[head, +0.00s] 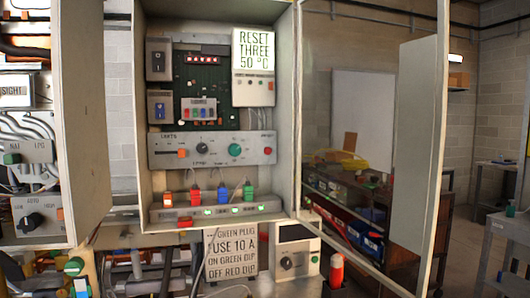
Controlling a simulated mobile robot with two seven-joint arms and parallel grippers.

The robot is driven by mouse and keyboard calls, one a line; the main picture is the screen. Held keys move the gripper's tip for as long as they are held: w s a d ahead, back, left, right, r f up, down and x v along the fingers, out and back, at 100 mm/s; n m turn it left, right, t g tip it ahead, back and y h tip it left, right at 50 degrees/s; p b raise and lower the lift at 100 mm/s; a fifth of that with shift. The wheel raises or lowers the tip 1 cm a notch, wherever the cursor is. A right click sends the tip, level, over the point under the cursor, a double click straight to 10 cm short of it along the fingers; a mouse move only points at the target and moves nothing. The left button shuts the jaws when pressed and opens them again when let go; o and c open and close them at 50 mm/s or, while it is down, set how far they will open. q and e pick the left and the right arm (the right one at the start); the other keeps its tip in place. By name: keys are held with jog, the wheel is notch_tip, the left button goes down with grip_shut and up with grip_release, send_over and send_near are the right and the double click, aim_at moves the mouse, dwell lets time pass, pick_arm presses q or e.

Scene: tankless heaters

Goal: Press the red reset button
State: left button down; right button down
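A grey control panel (218,161) runs across the middle of an open cabinet. A small red button (268,150) sits at its right end, under small lettering that appears to read "RESET". A green round knob (235,150) and a black dial (202,150) are to its left. An orange-red piece (183,153) is near the panel's left end. Nothing covers the red button. I cannot tell whether it is pressed in. Neither of my grippers shows in the head view.
Red, blue and green plugs (222,194) stand on a lit strip below the panel. The open glazed door (370,150) flanks the cabinet on the right, and another door (85,120) on the left. A "GREEN PLUG" sign (231,253) and a white box (297,255) are below.

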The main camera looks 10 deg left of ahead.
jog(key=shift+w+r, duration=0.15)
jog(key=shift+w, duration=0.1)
